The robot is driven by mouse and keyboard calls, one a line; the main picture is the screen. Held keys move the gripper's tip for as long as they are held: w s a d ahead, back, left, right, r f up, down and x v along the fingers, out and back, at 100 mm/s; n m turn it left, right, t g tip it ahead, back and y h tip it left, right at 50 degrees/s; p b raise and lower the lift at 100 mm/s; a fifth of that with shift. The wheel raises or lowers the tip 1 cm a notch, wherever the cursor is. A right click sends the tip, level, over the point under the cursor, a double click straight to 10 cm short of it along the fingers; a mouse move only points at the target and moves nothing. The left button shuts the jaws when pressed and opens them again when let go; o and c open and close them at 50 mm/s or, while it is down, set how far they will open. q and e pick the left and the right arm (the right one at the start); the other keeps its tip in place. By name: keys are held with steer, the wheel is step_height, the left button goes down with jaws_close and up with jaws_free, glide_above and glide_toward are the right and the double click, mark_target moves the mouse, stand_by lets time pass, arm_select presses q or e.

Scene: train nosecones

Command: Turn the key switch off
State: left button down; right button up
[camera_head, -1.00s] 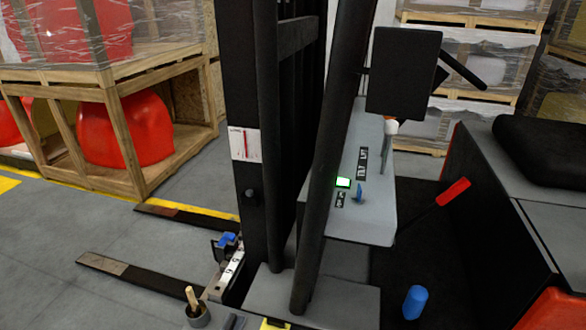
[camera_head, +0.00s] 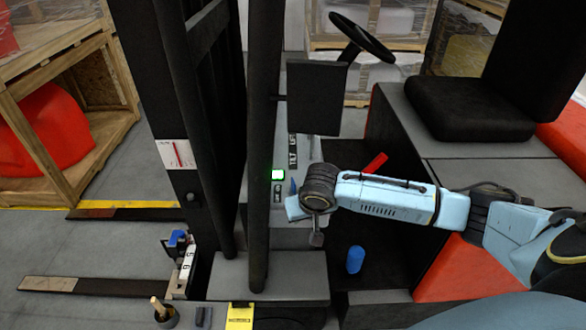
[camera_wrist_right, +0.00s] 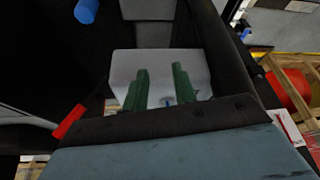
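The key switch is a small blue key (camera_head: 293,187) on the grey dash panel (camera_head: 308,152) of a forklift, beside a small lit green display (camera_head: 278,175). My right arm reaches in from the right in the head view, and its wrist is just right of the key. In the right wrist view, the two green fingers of my right gripper (camera_wrist_right: 160,80) are apart, with the pale panel behind them. A bit of the blue key (camera_wrist_right: 168,99) shows between the fingers. I cannot tell whether they touch it. My left gripper is not in view.
A black mast post (camera_head: 263,130) stands just left of the panel. A black box (camera_head: 315,97) and steering wheel (camera_head: 362,38) are above it. A red lever (camera_head: 375,163) and blue cylinder (camera_head: 355,260) are close to my right arm. The seat (camera_head: 468,108) is at right.

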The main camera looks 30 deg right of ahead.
mark_target(293, 180)
steer(key=w+d, duration=0.1)
steer(key=w, duration=0.2)
steer(key=w+d+r, duration=0.1)
steer(key=w, duration=0.3)
steer(key=w+d+r, duration=0.1)
steer(key=w, duration=0.3)
steer(key=shift+d+r+p, duration=0.1)
steer(key=shift+d+p, duration=0.15)
steer(key=shift+p, duration=0.05)
steer(key=shift+w+d+f, duration=0.15)
steer(key=shift+w+f, duration=0.1)
steer(key=shift+f, duration=0.3)
jaws_close()
